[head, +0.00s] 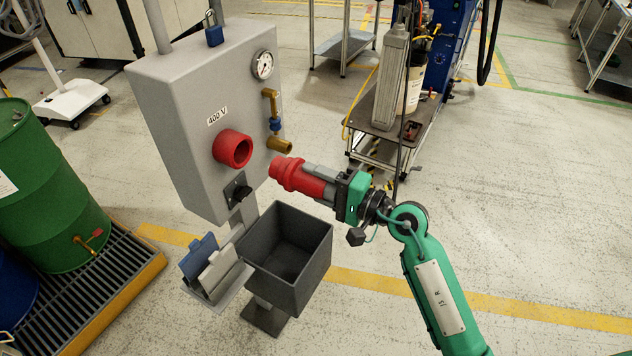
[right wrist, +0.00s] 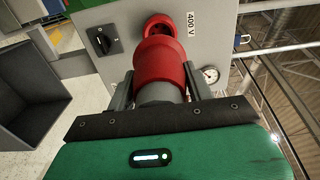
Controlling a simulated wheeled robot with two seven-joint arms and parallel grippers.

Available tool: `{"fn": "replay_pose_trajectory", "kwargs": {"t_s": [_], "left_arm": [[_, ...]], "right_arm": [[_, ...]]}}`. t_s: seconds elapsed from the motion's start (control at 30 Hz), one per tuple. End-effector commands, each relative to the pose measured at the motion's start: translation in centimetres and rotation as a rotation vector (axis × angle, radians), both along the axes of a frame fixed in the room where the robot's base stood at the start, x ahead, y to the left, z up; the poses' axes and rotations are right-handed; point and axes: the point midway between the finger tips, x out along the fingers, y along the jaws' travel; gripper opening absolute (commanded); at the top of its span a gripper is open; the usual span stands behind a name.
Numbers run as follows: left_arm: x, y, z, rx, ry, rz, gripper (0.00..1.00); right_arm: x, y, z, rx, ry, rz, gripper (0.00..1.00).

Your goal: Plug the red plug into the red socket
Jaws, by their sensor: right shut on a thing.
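The red plug (head: 300,178) is held in my right gripper (head: 322,184), which is shut on its grey rear part. The plug points left toward the grey panel box. The red socket (head: 232,149) is a round red collar on the box face, under the "400 V" label. In the head view the plug's front is to the right of the socket and apart from it. In the right wrist view the plug (right wrist: 160,65) is between the two fingers, and the socket (right wrist: 160,28) shows just beyond it, partly hidden by the plug. My left gripper is not in view.
The panel box (head: 175,110) carries a gauge (head: 262,65), a brass valve (head: 280,144) close to the plug, a black rotary switch (head: 237,191) and a padlock (head: 213,34). An open dark bin (head: 318,262) stands below. A green drum (head: 45,190) is at left.

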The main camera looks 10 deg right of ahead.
Motion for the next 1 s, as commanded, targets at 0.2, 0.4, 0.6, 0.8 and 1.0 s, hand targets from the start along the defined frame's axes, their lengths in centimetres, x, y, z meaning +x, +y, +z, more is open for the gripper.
{"fn": "replay_pose_trajectory", "kwargs": {"t_s": [0.2,0.4,0.6,0.8,1.0], "left_arm": [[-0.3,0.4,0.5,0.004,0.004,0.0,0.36],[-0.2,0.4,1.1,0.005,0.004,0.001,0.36],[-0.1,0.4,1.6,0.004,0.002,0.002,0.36],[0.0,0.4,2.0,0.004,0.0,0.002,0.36],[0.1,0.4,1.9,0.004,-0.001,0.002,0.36]], "right_arm": [[0.7,0.9,0.3,0.004,-0.002,-0.002,0.25],[1.6,2.2,0.2,0.004,0.0,-0.001,0.25],[2.6,3.5,0.3,0.003,0.0,0.0,0.25],[3.5,4.8,0.2,0.002,0.0,0.0,0.25],[3.7,5.1,0.0,0.0,-0.001,0.0,0.25]]}}
